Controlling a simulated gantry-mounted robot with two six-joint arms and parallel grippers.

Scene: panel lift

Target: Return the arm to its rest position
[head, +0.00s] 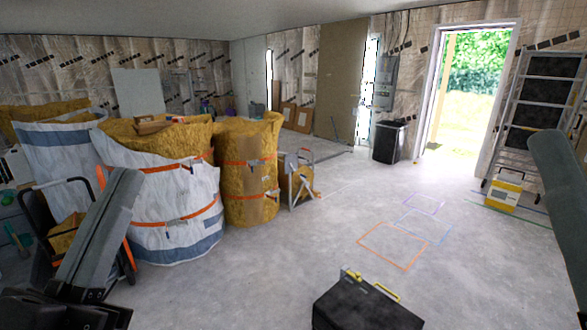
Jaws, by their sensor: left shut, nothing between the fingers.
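My left arm rises at the lower left of the head view, its grey link slanting down to a dark wrist part. My left gripper (70,312) is at the bottom left corner, low and partly cut off by the frame edge. It is shut and holds nothing; its fingertips are hard to make out. Only a grey link of my right arm shows at the right edge. My right gripper is out of view.
Large white bags (160,215) and a strapped yellow insulation roll (245,190) stand at left. A black toolbox (365,303) is at the bottom centre. A black bin (389,142) and a yellow-white container (503,190) stand farther back. The marked middle floor is clear.

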